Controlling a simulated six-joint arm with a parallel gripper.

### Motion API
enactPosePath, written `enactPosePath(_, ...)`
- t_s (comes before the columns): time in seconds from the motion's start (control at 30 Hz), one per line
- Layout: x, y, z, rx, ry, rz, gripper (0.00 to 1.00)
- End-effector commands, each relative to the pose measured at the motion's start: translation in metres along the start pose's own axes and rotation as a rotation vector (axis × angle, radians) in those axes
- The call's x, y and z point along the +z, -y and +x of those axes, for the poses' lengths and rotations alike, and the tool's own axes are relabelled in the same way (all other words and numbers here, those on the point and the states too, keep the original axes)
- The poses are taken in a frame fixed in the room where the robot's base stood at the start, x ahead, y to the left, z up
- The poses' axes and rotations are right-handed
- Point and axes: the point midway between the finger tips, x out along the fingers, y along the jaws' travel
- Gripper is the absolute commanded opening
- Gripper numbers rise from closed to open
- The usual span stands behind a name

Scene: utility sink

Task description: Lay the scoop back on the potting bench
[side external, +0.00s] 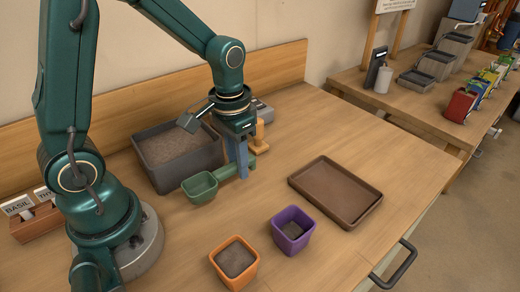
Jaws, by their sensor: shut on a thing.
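The green scoop (201,188) is in the side external view, left of the middle. Its bowl is toward the front left and looks empty. Its handle runs back to the right into my gripper (243,170), which points down and is shut on it. The scoop is low over the wooden potting bench (330,240); I cannot tell whether it touches the top. The fingers hide part of the handle.
A dark bin of soil (143,157) stands just behind the scoop. An orange pot (236,277), a purple pot (302,238) and a brown tray (370,208) stand in front and to the right. An orange object (261,146) is beside my gripper. Bare wood lies between scoop and pots.

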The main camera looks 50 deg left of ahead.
Motion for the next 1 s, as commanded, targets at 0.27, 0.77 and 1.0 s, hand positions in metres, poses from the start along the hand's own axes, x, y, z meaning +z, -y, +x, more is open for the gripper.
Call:
enactPosePath(0.27, 0.002, -0.001, 0.035, 0.001, 0.007, 0.000, 0.00)
enactPosePath(0.77, 0.001, 0.000, 0.043, 0.000, 0.001, 0.001, 0.36)
enactPosePath(1.0, 0.001, 0.000, 0.043, 0.000, 0.000, 0.001, 0.59)
